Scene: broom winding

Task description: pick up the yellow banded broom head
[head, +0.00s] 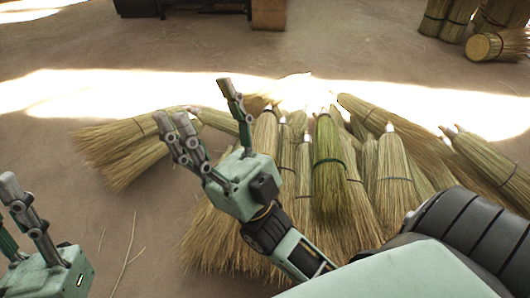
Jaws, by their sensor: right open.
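A pile of straw broom heads lies on the floor in the middle of the head view. One greener broom head (328,178) has a dark green band; a straw-coloured one (396,190) to its right has a thin dark band. I cannot clearly make out a yellow band on any of them. My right gripper (203,106) is open and empty above the left part of the pile, its fingers pointing up the picture and its body hiding some heads. My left gripper (12,208) is partly in view at the lower left, away from the pile; its opening is unclear.
More broom heads lie at the left end (112,152) and right side (490,160) of the pile. Bundles stand and lie at the top right (484,46). A brown block (268,14) is at the top. Bare floor (130,225) shows between my grippers.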

